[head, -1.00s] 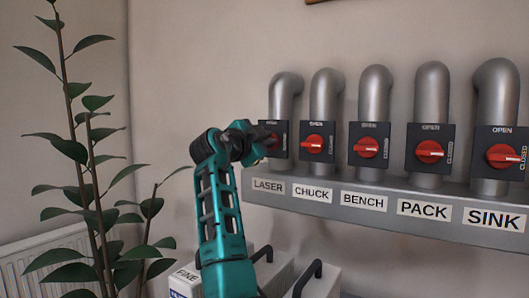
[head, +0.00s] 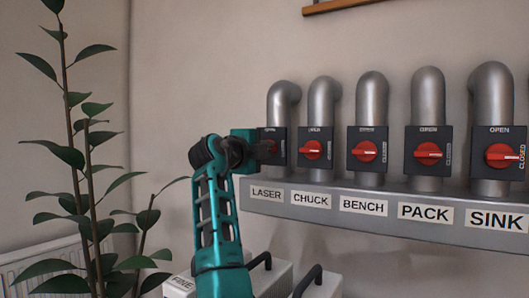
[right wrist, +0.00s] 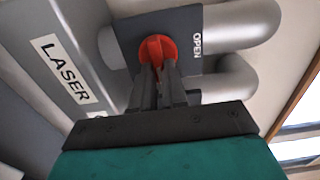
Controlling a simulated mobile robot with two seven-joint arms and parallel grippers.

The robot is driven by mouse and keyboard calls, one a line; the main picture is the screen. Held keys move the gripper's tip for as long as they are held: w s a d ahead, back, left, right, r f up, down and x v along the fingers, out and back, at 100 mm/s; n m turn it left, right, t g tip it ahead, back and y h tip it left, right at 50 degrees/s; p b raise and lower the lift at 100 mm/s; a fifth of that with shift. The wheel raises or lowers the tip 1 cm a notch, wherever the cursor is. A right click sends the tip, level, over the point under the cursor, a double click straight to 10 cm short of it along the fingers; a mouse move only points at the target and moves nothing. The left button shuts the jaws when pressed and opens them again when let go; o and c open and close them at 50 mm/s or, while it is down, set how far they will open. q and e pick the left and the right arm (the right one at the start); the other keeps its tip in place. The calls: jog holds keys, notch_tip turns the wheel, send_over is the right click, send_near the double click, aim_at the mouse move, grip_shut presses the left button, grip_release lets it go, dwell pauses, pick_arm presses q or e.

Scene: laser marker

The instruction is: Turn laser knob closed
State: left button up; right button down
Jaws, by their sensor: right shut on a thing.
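The laser knob (head: 274,146) is a red handle on a dark plate above the LASER label (head: 267,193), at the left end of the row. It is mostly hidden by my right gripper in the head view. In the right wrist view the red knob (right wrist: 157,47) sits on its dark plate, with its ridge between the fingertips. My right gripper (right wrist: 158,70) is shut on this ridge. The word OPEN (right wrist: 197,39) shows at the plate's right side in that view. The CLOSED mark of this plate is hidden. My left gripper is not in view.
Similar red knobs for CHUCK (head: 312,150), BENCH (head: 364,152), PACK (head: 428,154) and SINK (head: 500,156) stand to the right on grey pipes. A grey ledge (head: 345,219) runs below them. A tall plant (head: 95,190) stands at the left. White bins with black handles (head: 275,278) are below.

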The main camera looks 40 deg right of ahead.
dwell(0.4)
jog(key=c, duration=1.2)
grip_release()
jog(key=shift+o, duration=0.2)
jog(key=v, duration=1.3)
jog(key=shift+p, duration=0.4)
